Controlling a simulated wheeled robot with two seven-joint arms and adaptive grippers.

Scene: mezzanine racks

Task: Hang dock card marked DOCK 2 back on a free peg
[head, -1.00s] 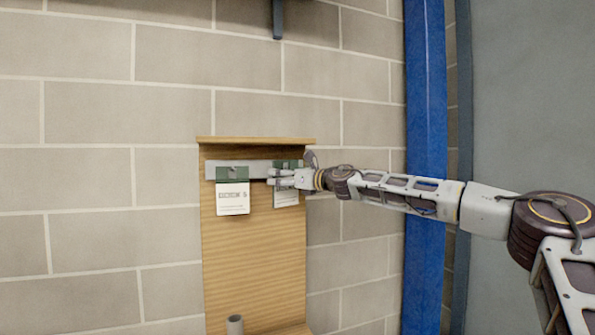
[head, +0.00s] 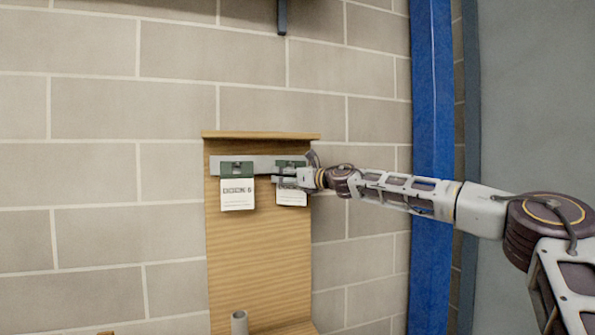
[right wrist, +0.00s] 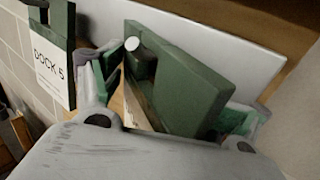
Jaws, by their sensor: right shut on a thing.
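A dock card (head: 291,198) with a green top and white face is at the right end of the metal peg rail (head: 264,160). My right gripper (head: 286,180) is shut on it from the right side and covers part of its face. In the right wrist view the green top of this card (right wrist: 185,85) sits between my fingers, close to the pale rail. A peg with a white end (right wrist: 140,50) shows at its green part; I cannot tell how fully the card sits on it. Its number is hidden. My left gripper is out of view.
Another card (head: 238,193) hangs to the left; its face reads DOCK 5 in the right wrist view (right wrist: 50,65). The rail is on a wooden board (head: 255,255) with a top ledge. A grey tube (head: 239,322) stands below. A blue post (head: 432,160) rises on the right.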

